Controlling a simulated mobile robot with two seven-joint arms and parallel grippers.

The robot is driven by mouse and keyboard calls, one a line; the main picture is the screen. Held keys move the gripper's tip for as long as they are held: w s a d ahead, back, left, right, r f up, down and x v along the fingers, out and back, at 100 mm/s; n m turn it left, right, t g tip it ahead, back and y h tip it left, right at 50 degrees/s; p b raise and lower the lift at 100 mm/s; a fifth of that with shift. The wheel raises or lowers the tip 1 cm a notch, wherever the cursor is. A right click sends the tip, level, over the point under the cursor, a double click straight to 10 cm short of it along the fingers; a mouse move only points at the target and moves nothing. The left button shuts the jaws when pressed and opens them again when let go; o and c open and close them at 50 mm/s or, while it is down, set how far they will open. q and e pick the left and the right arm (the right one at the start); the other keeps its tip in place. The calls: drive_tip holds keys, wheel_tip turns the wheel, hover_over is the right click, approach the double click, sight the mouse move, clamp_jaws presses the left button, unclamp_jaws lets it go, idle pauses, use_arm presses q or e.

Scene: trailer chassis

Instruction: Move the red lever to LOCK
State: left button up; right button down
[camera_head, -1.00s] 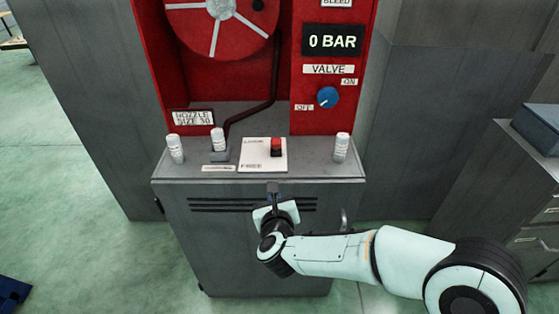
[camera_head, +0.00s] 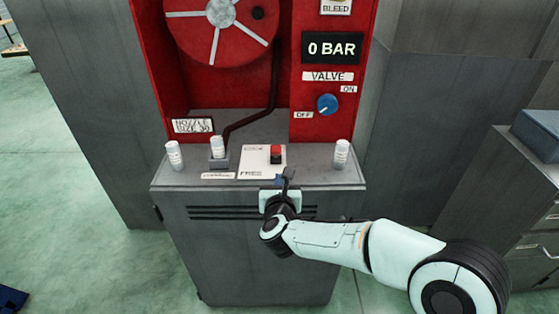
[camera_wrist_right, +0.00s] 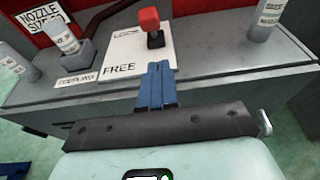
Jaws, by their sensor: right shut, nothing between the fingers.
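The red lever (camera_head: 276,152) stands on a white plate (camera_head: 252,163) on top of the grey cabinet. In the right wrist view the lever (camera_wrist_right: 149,20) is a red knob on a dark stem, toward the plate's far side. The plate reads FREE at its near edge; the far word is small and hard to read. My right gripper (camera_head: 283,176) is at the plate's near edge, in front of the lever and apart from it. Its blue fingers (camera_wrist_right: 157,84) are together with nothing between them. My left gripper is not in view.
White-labelled nozzles stand on the cabinet top, one (camera_head: 341,154) to the right, one (camera_head: 174,155) at the left and one (camera_head: 217,147) in a holder. The red hose cabinet rises behind, with a blue valve knob (camera_head: 327,104) and a 0 BAR display (camera_head: 332,47).

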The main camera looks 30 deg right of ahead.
sight(279, 155)
drive_tip(key=x, duration=0.4)
drive_tip(key=shift+w+d+r+p, duration=0.55)
drive_tip(key=shift+w+r+p, duration=0.2)
drive_tip(key=shift+w, duration=0.15)
drive_tip(key=shift+w+d+r, duration=0.25)
drive_tip(key=shift+w+d, duration=0.1)
drive_tip(key=shift+w, duration=0.15)
